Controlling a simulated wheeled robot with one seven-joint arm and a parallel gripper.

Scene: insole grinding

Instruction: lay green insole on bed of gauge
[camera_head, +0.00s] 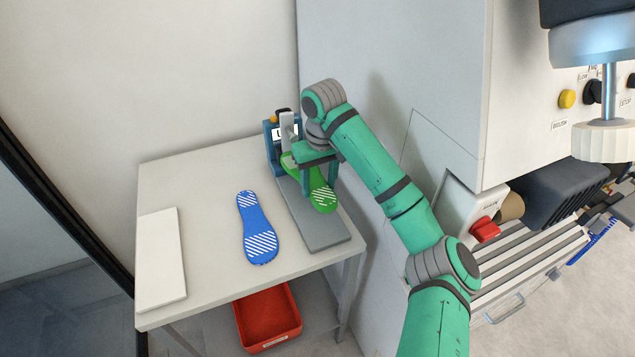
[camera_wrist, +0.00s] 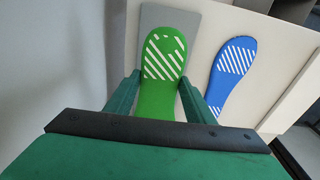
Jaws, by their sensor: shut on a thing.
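The green insole (camera_head: 324,197) with white stripes is over the grey bed of the gauge (camera_head: 322,233), lined up along it. It also shows in the wrist view (camera_wrist: 164,62), with part of the grey bed (camera_wrist: 190,18) around its far end. My gripper (camera_head: 318,175) is shut on the insole across its width, one finger on each side. The gauge's blue upright (camera_head: 271,143) stands at the back of the bed. I cannot tell whether the insole touches the bed. My gripper hides part of the insole's middle.
A blue striped insole (camera_head: 257,228) lies on the table left of the gauge. A white board (camera_head: 161,260) lies at the table's left side. A red bin (camera_head: 268,318) sits below the table. A large machine cabinet (camera_head: 430,120) stands close on the right.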

